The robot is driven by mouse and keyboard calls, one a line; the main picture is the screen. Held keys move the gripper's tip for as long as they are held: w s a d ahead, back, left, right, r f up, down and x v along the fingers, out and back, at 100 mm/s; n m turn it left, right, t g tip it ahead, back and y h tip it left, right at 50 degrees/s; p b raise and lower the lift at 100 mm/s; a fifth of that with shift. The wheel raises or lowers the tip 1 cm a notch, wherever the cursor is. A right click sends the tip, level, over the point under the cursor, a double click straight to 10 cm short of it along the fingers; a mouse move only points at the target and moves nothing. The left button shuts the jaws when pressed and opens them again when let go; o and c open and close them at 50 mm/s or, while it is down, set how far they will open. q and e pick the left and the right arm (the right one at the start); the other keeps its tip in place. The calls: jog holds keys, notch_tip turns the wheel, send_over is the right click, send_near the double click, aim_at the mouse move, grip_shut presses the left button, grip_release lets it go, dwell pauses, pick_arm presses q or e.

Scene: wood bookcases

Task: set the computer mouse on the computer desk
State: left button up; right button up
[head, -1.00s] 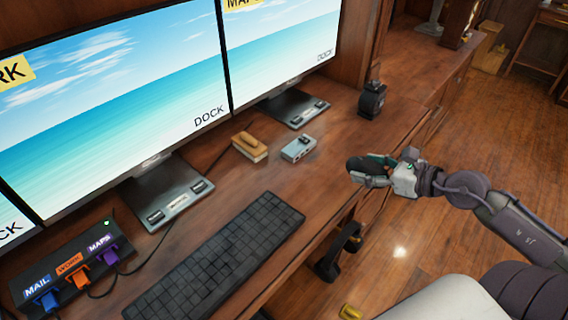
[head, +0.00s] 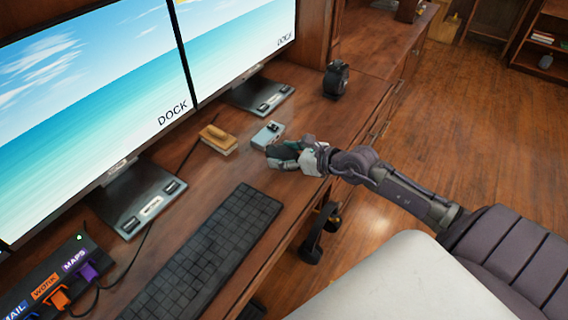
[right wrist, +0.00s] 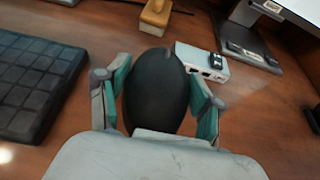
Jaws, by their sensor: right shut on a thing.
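The black computer mouse (right wrist: 155,90) is held between the two green-padded fingers of my right gripper (right wrist: 160,92) in the right wrist view. In the head view the right gripper (head: 280,158) is over the front part of the wooden computer desk (head: 205,180), and the dark mouse (head: 283,151) shows partly at its fingers. I cannot tell whether the mouse touches the desk top. My left gripper is in neither view.
A black keyboard (head: 205,262) lies left of the gripper. A small grey box (head: 267,135) and a tan wooden block (head: 218,140) lie just beyond it. Monitors (head: 240,45) stand behind. A black device (head: 336,79) stands farther right. Bare desk lies between keyboard and gripper.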

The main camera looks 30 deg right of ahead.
jog(key=shift+f+b, duration=0.35)
jog(key=shift+f, duration=1.55)
jog(key=shift+f, duration=0.2)
jog(key=o, duration=1.2)
jog(key=shift+c, duration=0.2)
jog(key=shift+r, duration=0.15)
jog(key=shift+s+d+r, duration=0.1)
jog(key=shift+s, duration=0.1)
jog(key=v, duration=1)
jog(key=shift+v, duration=0.8)
